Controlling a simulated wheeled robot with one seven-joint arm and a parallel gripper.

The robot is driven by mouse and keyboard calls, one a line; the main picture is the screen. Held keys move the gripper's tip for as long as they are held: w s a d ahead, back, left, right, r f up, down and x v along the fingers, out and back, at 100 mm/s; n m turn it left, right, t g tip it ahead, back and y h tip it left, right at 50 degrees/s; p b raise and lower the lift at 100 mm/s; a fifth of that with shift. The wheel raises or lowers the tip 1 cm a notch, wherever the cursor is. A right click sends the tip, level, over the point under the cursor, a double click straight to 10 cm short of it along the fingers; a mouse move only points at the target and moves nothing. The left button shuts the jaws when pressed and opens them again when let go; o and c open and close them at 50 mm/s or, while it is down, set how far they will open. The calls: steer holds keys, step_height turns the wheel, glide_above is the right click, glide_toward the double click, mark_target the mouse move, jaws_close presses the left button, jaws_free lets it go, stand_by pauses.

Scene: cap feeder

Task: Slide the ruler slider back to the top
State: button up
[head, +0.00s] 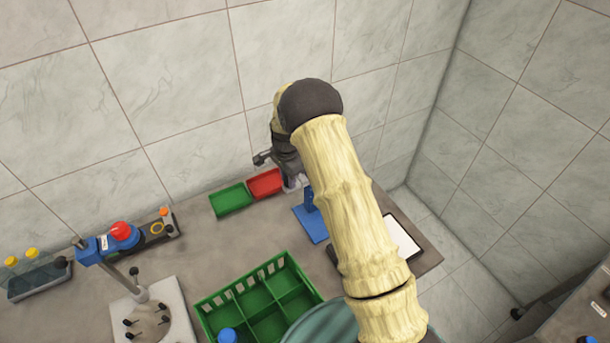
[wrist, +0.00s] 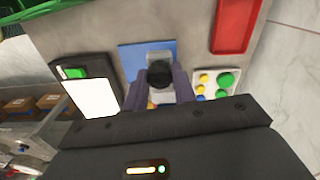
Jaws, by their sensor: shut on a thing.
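In the wrist view, my gripper (wrist: 159,86) has its two dark fingers on either side of a round black knob (wrist: 160,73), and is shut on it. The knob appears to belong to the ruler slider. A pale grey piece shows just behind and below the knob, over a blue base plate (wrist: 132,60). The blue plate also shows in the head view (head: 311,226), with a short blue upright on it. There my arm hides much of the ruler and my fingertips. The slider's height on the ruler cannot be told.
A red tray (wrist: 236,25) and a panel of coloured buttons (wrist: 222,84) lie right of the fingers in the wrist view. A white pad (wrist: 91,99) lies left. In the head view, a green tray (head: 231,200) and a green divided crate (head: 258,297) stand on the bench.

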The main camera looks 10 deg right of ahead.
steer(key=shift+r+p, duration=0.6)
steer(key=shift+r, duration=0.55)
steer(key=o, duration=0.8)
steer(key=shift+c, duration=0.2)
step_height(320, 180, up, 8)
steer(key=p, duration=0.4)
steer(key=shift+p, duration=0.3)
